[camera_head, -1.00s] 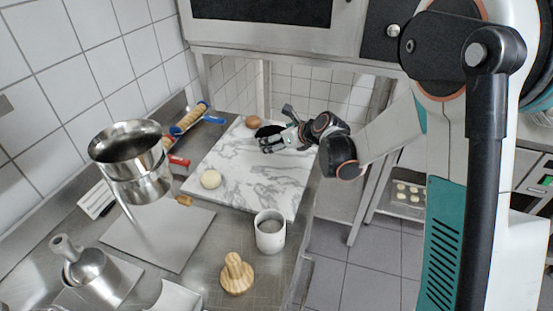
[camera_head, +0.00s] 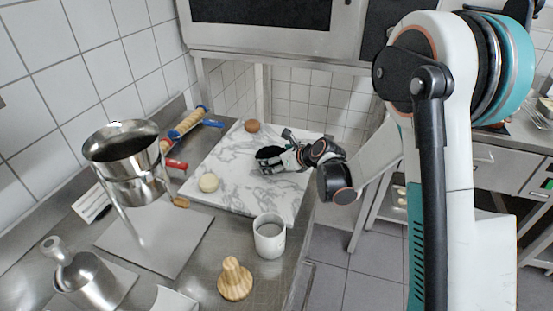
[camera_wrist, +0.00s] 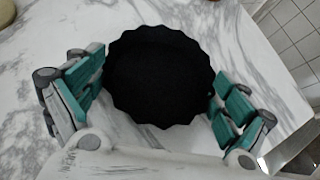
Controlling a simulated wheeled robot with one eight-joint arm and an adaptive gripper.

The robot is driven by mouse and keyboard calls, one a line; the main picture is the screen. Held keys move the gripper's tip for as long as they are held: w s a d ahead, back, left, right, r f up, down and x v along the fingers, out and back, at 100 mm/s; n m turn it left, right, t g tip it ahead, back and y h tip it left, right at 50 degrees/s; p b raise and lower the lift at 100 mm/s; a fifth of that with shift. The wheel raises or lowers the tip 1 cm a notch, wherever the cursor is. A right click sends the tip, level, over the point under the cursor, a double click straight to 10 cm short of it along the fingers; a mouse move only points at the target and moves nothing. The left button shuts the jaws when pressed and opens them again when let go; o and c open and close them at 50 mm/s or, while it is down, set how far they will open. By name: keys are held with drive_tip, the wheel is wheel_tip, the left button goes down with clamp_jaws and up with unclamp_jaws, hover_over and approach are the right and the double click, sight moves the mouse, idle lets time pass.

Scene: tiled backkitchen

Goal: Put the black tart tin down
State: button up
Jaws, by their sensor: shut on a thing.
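The black tart tin (camera_wrist: 158,78) is round with a fluted rim. In the wrist view it sits between the two teal finger pads of my gripper (camera_wrist: 158,95), which press on its left and right sides. In the head view the tin (camera_head: 268,153) is a small dark shape at the end of my gripper (camera_head: 270,161), over the far part of the white marble board (camera_head: 235,190). I cannot tell whether the tin touches the board.
On the board are a pale dough ball (camera_head: 208,182) and a brown round thing (camera_head: 251,126). A white mug (camera_head: 269,237) stands at its near edge, with a wooden press (camera_head: 235,279) nearer. A rolling pin (camera_head: 187,123) and a steel funnel on a stand (camera_head: 128,160) are left.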

drive_tip(key=o, duration=0.8)
drive_tip(key=shift+c, duration=0.2)
drive_tip(key=shift+r, duration=0.1)
drive_tip(key=p+v, duration=0.3)
drive_tip(key=v, duration=0.9)
drive_tip(key=shift+r, duration=0.1)
drive_tip(key=s+d+r+n+g+h, duration=0.1)
drive_tip(key=s+d+r+n+h, duration=0.1)
drive_tip(key=s+r+n, duration=0.4)
drive_tip(key=s+d+r+n+h, duration=0.1)
drive_tip(key=s+r+n, duration=0.3)
drive_tip(key=s+n, duration=0.45)
drive_tip(key=s+d+n+h, duration=0.2)
drive_tip(key=s+d+n, duration=0.1)
drive_tip(key=s+n, duration=0.4)
drive_tip(key=s+d+r+n+h, duration=0.1)
drive_tip(key=s+d+n, duration=0.1)
drive_tip(key=s+n, duration=0.5)
drive_tip(key=shift+s+d+r+g+h, duration=0.25)
drive_tip(key=shift+s+d+g+h, duration=0.15)
drive_tip(key=shift+s, duration=0.05)
